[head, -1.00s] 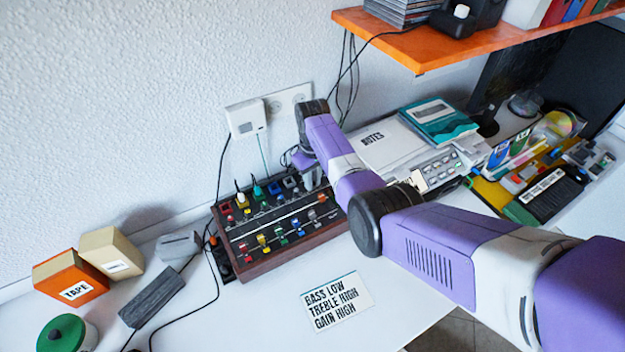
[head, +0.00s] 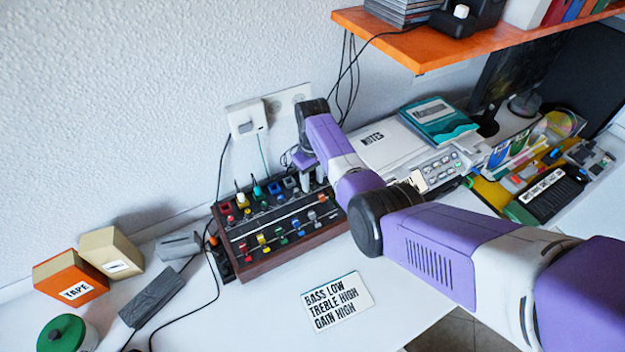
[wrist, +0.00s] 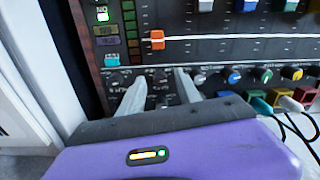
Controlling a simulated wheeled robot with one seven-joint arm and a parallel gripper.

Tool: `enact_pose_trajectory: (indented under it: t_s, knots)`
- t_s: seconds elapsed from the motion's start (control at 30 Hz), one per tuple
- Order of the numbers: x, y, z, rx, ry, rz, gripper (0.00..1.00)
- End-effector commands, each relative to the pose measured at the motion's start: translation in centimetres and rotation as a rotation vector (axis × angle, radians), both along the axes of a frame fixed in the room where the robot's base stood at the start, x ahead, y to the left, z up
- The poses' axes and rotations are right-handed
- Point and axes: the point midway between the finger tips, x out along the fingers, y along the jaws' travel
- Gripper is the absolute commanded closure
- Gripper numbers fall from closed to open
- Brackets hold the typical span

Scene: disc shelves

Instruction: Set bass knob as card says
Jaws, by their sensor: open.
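The white card (head: 338,301) lies on the desk in front of the panel and reads "BASS LOW, TREBLE HIGH, GAIN HIGH". The dark control panel (head: 248,263) has wooden sides and several coloured knobs and sliders. My gripper (head: 312,178) is over the panel's back right corner. In the wrist view my gripper (wrist: 158,84) is open, its two pale fingers pointing down at small dark knobs (wrist: 152,75) in the panel's corner. I cannot read the knob labels or tell which is bass. The fingers partly hide these knobs, and contact with them is unclear.
Cables plug into the panel's back edge beside coloured jacks (wrist: 280,100). An orange slider (wrist: 157,40) stands close to the fingers. A grey block (head: 152,297), a tape box (head: 70,278) and books (head: 437,120) lie around. An orange shelf (head: 450,45) hangs above.

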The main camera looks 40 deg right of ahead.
Motion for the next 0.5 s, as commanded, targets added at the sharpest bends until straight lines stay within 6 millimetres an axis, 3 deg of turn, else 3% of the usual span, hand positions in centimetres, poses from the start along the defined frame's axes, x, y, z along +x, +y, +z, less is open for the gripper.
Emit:
enact_pose_trajectory:
  t_s: [0.5]
  knots:
    - [0.1,0.0,6.8,-0.001,-0.003,0.001,0.6]
